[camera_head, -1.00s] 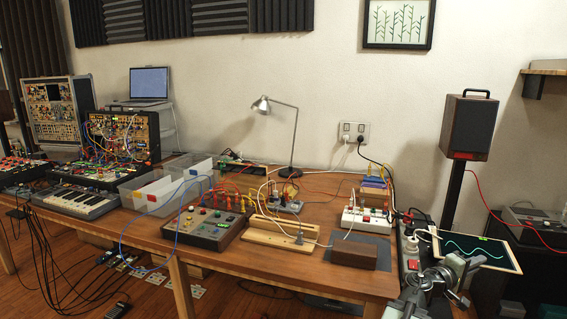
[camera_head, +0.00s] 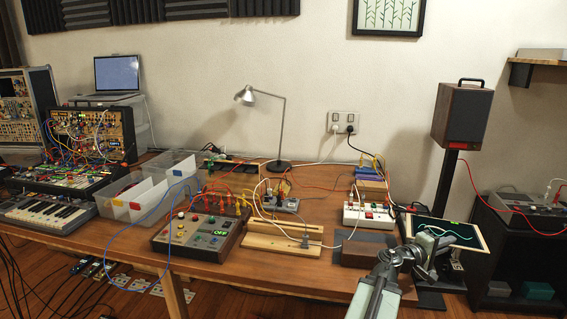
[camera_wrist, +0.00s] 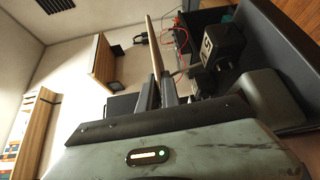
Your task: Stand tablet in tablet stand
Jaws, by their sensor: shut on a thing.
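The tablet (camera_head: 470,238) has a dark screen with a pale cyan wavy line and a light rim. It is at the right in the head view, tilted, in front of the speaker's post. My gripper (camera_head: 428,236) is shut on its near left edge and holds it up in the air. In the wrist view the tablet (camera_wrist: 153,45) shows nearly edge-on as a thin tan strip between my fingers (camera_wrist: 158,88). A light wooden stand (camera_head: 270,246) with a long slot, which looks like the tablet stand, lies on the table, left of my gripper. A grey plug-like piece overlaps its front.
A dark brown block (camera_head: 368,249) sits between the stand and my arm. A white power strip (camera_head: 366,215), a mixer box (camera_head: 198,238) and loose cables lie around the stand. A cable runs beside its right end. The speaker (camera_head: 462,115) stands behind the tablet.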

